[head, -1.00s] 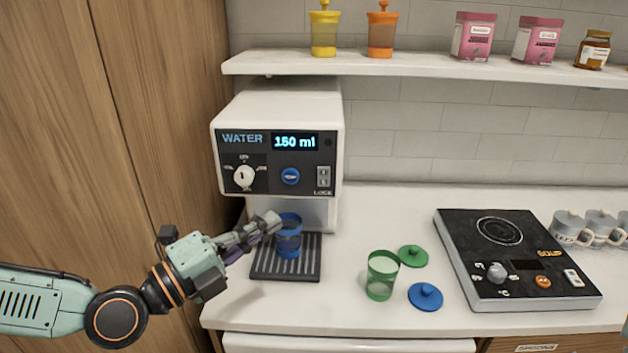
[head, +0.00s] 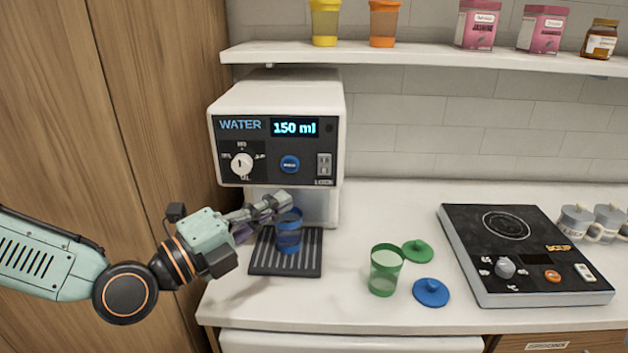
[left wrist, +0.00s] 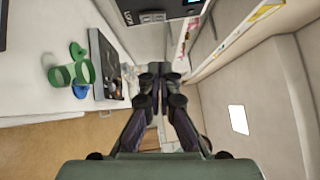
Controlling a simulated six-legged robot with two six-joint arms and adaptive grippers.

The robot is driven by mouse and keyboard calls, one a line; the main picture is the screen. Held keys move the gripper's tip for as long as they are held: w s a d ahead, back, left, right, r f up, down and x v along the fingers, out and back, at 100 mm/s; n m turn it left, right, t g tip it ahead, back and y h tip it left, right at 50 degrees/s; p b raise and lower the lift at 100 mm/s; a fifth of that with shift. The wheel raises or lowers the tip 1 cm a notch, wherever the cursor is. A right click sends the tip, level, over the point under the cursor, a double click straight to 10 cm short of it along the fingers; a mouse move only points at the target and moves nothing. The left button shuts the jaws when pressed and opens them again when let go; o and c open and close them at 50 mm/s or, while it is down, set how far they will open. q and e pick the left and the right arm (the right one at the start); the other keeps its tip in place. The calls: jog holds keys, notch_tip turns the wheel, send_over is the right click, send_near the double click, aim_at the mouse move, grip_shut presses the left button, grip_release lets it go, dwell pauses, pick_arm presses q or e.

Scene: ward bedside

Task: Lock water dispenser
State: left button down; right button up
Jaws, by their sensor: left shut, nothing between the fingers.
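The white water dispenser (head: 276,98) stands on the counter at the left of the head view. Its display (head: 294,128) reads 150 ml. Its front has a white dial (head: 242,164), a round blue button (head: 290,164) and a switch labelled LOCK (head: 324,165). A blue cup (head: 289,236) stands on the drip tray (head: 268,270) under it. My left gripper (head: 284,201) is shut and empty, at the cup's rim height and overlapping it in the picture; contact cannot be told. It also shows in the left wrist view (left wrist: 159,72). My right gripper is not in view.
A green cup (head: 385,275), a green lid (head: 418,250) and a blue lid (head: 431,292) lie right of the tray. A shelf (head: 420,60) with jars hangs above.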

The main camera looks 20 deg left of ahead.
pick_arm(q)
jog(key=b, duration=0.3)
send_near(330, 159)
jog(key=f+x, duration=0.1)
jog(key=x, duration=0.5)
jog(key=shift+r, duration=0.4)
dwell(0.4)
jog(key=shift+s, duration=0.15)
jog(key=shift+r, duration=0.1)
